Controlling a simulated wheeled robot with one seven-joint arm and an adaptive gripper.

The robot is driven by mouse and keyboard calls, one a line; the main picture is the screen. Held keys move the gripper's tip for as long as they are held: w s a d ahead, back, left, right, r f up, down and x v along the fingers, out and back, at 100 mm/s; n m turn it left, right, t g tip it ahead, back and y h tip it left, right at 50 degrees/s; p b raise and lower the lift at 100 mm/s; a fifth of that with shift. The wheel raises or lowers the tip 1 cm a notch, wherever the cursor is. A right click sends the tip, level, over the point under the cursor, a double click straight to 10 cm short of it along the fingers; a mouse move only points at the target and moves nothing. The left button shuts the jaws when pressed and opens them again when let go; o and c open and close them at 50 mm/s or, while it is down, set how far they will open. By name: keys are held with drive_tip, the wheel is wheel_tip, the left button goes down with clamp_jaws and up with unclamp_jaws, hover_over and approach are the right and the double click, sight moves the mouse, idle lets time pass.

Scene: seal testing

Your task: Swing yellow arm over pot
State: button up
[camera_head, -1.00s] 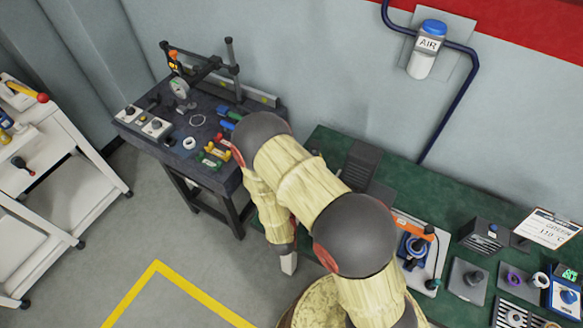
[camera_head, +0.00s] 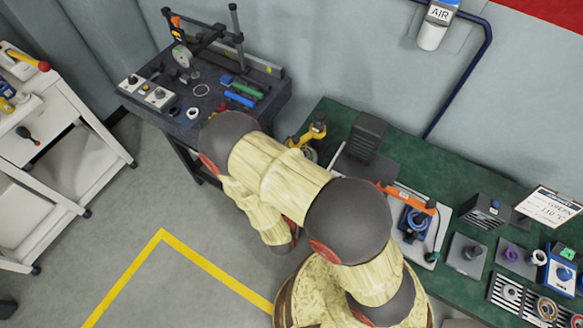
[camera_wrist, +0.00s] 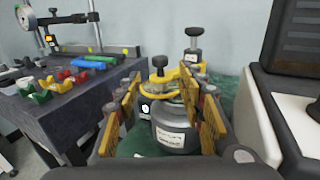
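In the wrist view my gripper (camera_wrist: 163,82) is open, its two orange-padded fingers apart on either side of the view. A grey metal pot (camera_wrist: 173,138) with white labels shows between the fingers. The yellow arm (camera_wrist: 172,84) lies beyond and between the fingertips, near the pot's top; a black knob stands up at its left. I cannot tell whether a finger touches it. In the head view the yellow arm (camera_head: 312,133) shows at the green bench's left end, and my own arm hides my gripper and most of the pot.
The dark bench (camera_head: 180,122) at left holds a dial gauge stand and coloured parts. On the green bench (camera_head: 440,179) stand a black block (camera_head: 366,138), an orange lever tool (camera_head: 408,199) and several small fixtures. A white cart (camera_head: 75,130) stands far left. The floor between is clear.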

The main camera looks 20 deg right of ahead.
drive_tip(key=shift+v, duration=1.5)
